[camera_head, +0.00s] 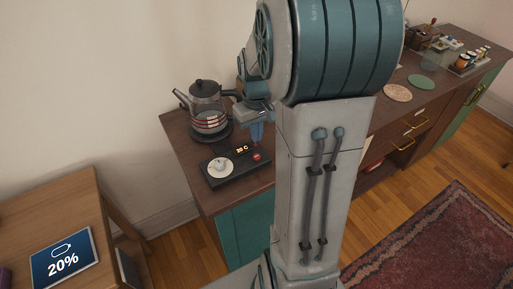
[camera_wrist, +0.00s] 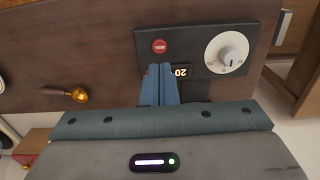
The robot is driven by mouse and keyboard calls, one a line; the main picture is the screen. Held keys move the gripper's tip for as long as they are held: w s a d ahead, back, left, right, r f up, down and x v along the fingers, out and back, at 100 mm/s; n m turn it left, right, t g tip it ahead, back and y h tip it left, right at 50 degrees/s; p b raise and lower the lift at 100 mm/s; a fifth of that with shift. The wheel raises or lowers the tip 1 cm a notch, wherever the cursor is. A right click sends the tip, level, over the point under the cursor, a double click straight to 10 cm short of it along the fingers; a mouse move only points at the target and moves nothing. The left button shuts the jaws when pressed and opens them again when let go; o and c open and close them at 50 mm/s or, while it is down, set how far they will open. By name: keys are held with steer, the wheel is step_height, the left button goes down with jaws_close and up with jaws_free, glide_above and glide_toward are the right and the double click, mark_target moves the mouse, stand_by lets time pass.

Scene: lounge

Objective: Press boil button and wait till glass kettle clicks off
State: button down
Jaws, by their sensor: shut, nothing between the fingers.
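The glass kettle (camera_head: 208,112) stands upright on a dark round base at the left end of the sideboard, with its dark lid on. In front of it lies a black control panel (camera_head: 228,179) with a pale dial, a lit display (camera_head: 242,149) reading 20 C and a red button (camera_head: 257,156). The red button (camera_wrist: 159,46) and the dial (camera_wrist: 228,54) also show in the wrist view. My gripper (camera_head: 257,140) is shut and empty, its blue fingers (camera_wrist: 158,68) pointing down near the button and partly hiding the display. I cannot tell whether the fingertips touch the panel.
The kettle stands close behind my gripper. Coasters (camera_head: 397,93) and small jars (camera_head: 466,60) stand farther right on the sideboard. A small golden object (camera_wrist: 79,95) shows in the wrist view.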

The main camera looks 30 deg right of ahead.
mark_target(257, 157)
step_height(257, 157, down, 7)
steer(key=shift+r, duration=0.1)
stand_by(0.4)
steer(key=shift+s+f+b, duration=0.1)
steer(key=shift+f+b, duration=0.55)
steer(key=shift+f, duration=0.2)
steer(key=shift+s+a+f, duration=0.1)
steer(key=shift+s+f, duration=0.05)
steer(key=shift+s, duration=0.05)
steer(key=shift+w+r+p, duration=0.15)
steer(key=shift+r+p, duration=0.3)
steer(key=shift+r, duration=0.1)
step_height(257, 157, up, 14)
steer(key=p, duration=0.1)
steer(key=shift+w+p, duration=0.15)
steer(key=shift+p, duration=0.2)
steer(key=shift+f, duration=0.1)
